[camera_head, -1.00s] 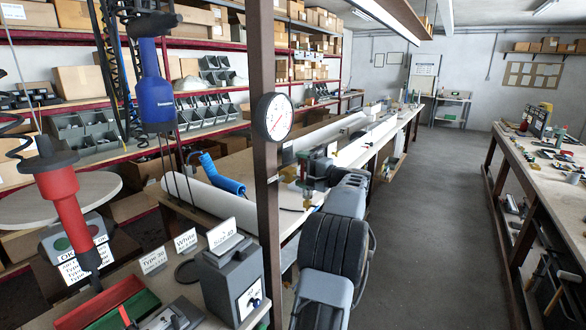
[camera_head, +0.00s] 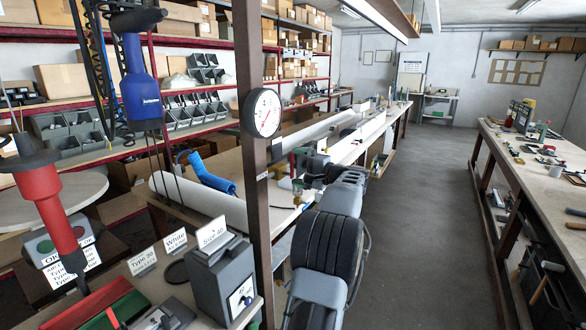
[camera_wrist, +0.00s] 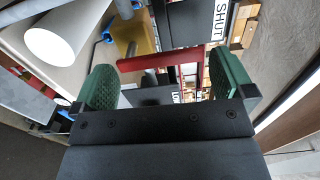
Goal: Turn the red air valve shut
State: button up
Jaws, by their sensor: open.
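The red air valve handle (camera_wrist: 160,59) shows in the wrist view as a flat red bar lying crosswise ahead of and between my fingertips. A brass-coloured body (camera_wrist: 136,36) is just behind it. A "SHUT" label (camera_wrist: 222,18) is at its upper right. My gripper (camera_wrist: 165,78) is open, its green pads on either side, with no clear grip on the bar; contact cannot be told. The red handle is hard to make out there.
A brown post (camera_head: 252,180) with a round gauge (camera_head: 262,112) stands left of my arm. A long bench with white profile (camera_head: 345,140) runs behind it. The grey aisle floor (camera_head: 420,200) is clear, with another bench (camera_head: 530,150) at right.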

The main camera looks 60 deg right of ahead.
jog(key=s+b, duration=0.2)
jog(key=s, duration=0.9)
jog(key=shift+s, duration=0.15)
jog(key=shift+d, duration=0.1)
